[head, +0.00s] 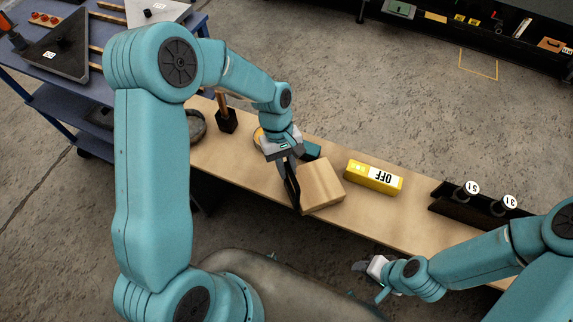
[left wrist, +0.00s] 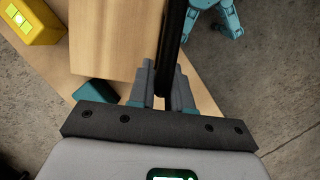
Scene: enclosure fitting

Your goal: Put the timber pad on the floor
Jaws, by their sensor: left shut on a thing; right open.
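The timber pad (head: 322,186) is a pale wooden block at the bench's front edge. A black strip runs along its left side in the head view. My left gripper (head: 286,163) is shut on this strip, which looks to be part of the pad. In the left wrist view the pad (left wrist: 115,40) lies left of the strip, and the left gripper's fingers (left wrist: 166,85) close around the strip. I cannot tell whether the pad touches the bench. My right gripper (head: 362,267) is open and empty, in front of the bench. The concrete floor (head: 370,85) shows bare behind the bench.
The wooden bench (head: 240,165) carries a yellow box marked OFF (head: 374,178), a dark rack (head: 480,205) with two numbered round pieces and a black block with a wooden handle (head: 226,118). A blue cart (head: 55,95) stands at the left. Dark shelving (head: 480,45) stands far right.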

